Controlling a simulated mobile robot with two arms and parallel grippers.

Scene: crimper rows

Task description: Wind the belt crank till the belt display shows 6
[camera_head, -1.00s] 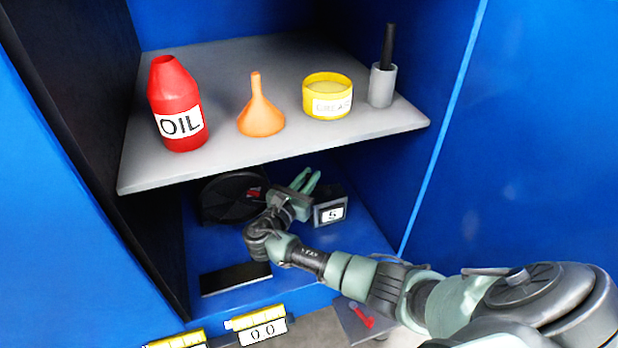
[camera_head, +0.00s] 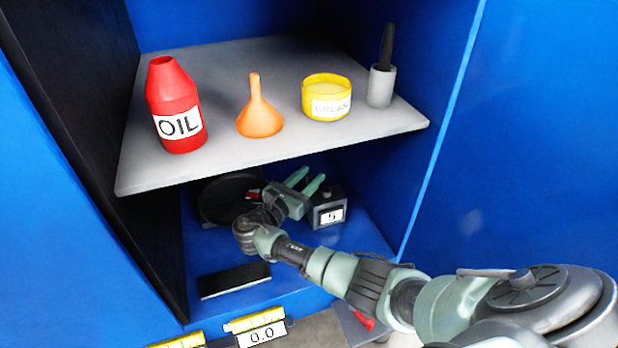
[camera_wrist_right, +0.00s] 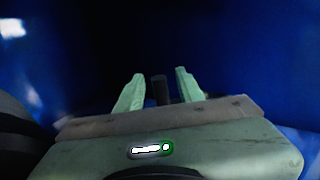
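The belt display (camera_head: 331,215) is a small white panel on the front of a dark box (camera_head: 335,196) on the cabinet floor; it appears to read 5. My right gripper (camera_head: 306,183) is at the upper left of this box, under the shelf, fingers apart. In the right wrist view, a dark upright peg (camera_wrist_right: 159,90), perhaps the crank's handle, stands between the two green fingers (camera_wrist_right: 159,88) with small gaps visible on both sides. The rest of the crank is hidden or too dark to make out. My left gripper is not in view.
A grey shelf (camera_head: 225,160) above the arm carries a red oil bottle (camera_head: 174,95), orange funnel (camera_head: 260,115), yellow grease tub (camera_head: 327,100) and grey cup (camera_head: 381,85). A black round wheel (camera_head: 218,200) is left of the gripper. A black plate (camera_head: 234,281) lies in front.

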